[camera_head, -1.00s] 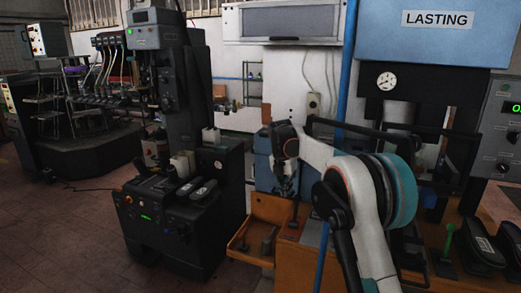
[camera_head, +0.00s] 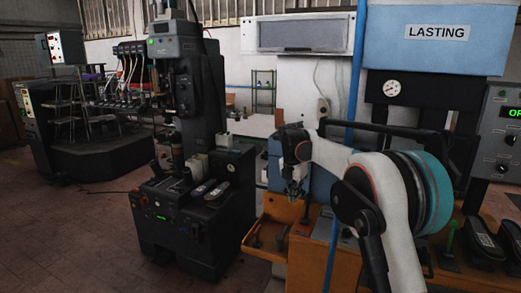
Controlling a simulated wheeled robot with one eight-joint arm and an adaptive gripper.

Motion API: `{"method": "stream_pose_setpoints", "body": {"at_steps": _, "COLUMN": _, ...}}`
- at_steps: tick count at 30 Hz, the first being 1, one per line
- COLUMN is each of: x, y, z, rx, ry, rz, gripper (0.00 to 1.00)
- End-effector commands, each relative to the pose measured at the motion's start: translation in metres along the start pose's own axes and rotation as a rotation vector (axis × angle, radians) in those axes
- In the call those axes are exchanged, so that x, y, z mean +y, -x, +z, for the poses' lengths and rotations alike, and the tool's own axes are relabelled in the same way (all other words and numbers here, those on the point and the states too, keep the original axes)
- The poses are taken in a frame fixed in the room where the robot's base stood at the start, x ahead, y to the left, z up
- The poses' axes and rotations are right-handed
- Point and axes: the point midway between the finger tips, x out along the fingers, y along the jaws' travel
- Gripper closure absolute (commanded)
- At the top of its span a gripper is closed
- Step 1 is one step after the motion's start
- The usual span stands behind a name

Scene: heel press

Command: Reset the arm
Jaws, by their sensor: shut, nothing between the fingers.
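My arm, white with dark joints and a teal band, reaches in from the lower right of the head view. My gripper (camera_head: 293,189) hangs down at its end, small and dark. It is shut with nothing in it, above the orange tray (camera_head: 251,251) on the left end of the workbench. It appears apart from the tray and the things in it.
The black heel press (camera_head: 180,222), with dark shoe-shaped pieces on top, stands left of the tray. The blue LASTING machine (camera_head: 431,58) is behind my arm. A blue pole (camera_head: 351,90) runs close by the arm. The floor at lower left (camera_head: 70,235) is clear.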

Motion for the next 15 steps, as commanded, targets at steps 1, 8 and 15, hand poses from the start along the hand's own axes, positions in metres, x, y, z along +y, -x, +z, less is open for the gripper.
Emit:
{"method": "stream_pose_setpoints", "body": {"at_steps": 1, "x": -0.005, "y": 0.006, "z": -0.001, "rx": -0.002, "ry": -0.028, "rz": 0.005, "gripper": 1.00}}
{"method": "stream_pose_setpoints", "body": {"at_steps": 8, "x": -0.029, "y": 0.038, "z": -0.007, "rx": -0.012, "ry": -0.203, "rz": 0.035, "gripper": 1.00}}
{"method": "stream_pose_setpoints", "body": {"at_steps": 15, "x": -0.077, "y": 0.088, "z": -0.029, "rx": -0.016, "ry": -0.518, "rz": 0.093, "gripper": 1.00}}
